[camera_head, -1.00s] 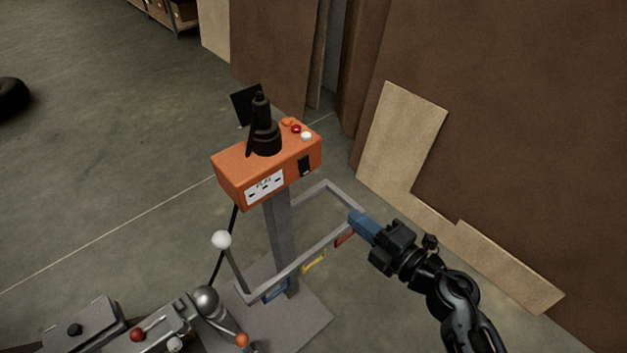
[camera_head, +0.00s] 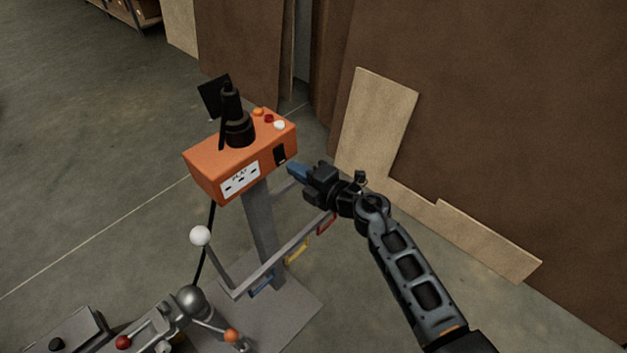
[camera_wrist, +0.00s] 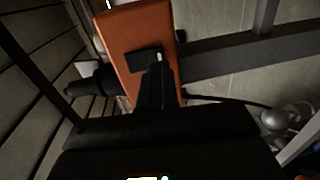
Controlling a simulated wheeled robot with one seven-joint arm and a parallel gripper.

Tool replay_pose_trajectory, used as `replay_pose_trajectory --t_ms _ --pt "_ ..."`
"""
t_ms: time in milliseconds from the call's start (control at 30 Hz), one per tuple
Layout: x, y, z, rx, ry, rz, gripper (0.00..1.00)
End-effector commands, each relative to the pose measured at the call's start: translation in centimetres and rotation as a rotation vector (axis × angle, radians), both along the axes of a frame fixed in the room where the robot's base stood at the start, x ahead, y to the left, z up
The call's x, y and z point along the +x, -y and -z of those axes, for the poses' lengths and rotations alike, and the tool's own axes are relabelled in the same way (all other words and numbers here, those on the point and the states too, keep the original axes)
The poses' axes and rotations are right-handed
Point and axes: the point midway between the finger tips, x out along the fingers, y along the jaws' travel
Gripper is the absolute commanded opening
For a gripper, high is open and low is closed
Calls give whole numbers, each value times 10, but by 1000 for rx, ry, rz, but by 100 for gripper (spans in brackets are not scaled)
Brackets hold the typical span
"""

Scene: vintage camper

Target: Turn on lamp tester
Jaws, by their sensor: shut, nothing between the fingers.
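The lamp tester (camera_head: 205,168) is an orange box on a grey post, with a white socket panel on its front. A black rocker switch (camera_head: 280,156) is on its right end face. My gripper (camera_head: 290,168) is shut and empty, its blue-looking fingertips just right of and slightly below the switch. In the wrist view the orange box (camera_wrist: 150,22) fills the upper middle. The switch (camera_wrist: 138,62) there is partly hidden behind my fingertips (camera_wrist: 158,66). I cannot tell whether they touch it. No lit light shows on the box.
A black plug-like fitting (camera_head: 238,130) and small coloured lamps (camera_head: 268,118) are on top of the box. A grey frame rail (camera_head: 270,262) with a white-knobbed lever (camera_head: 200,236) stands below. Brown boards (camera_head: 480,120) lean at the right. Floor at left is clear.

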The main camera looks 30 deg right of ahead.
Motion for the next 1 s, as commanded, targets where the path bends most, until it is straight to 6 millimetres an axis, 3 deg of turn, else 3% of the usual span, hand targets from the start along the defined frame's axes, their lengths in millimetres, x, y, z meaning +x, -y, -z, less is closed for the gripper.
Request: replay_pose_trajectory --t_ms 233,1000 --pt "19 -7 3 0 0 -1 0" --pt "28 -9 13 28 86 -1 0"
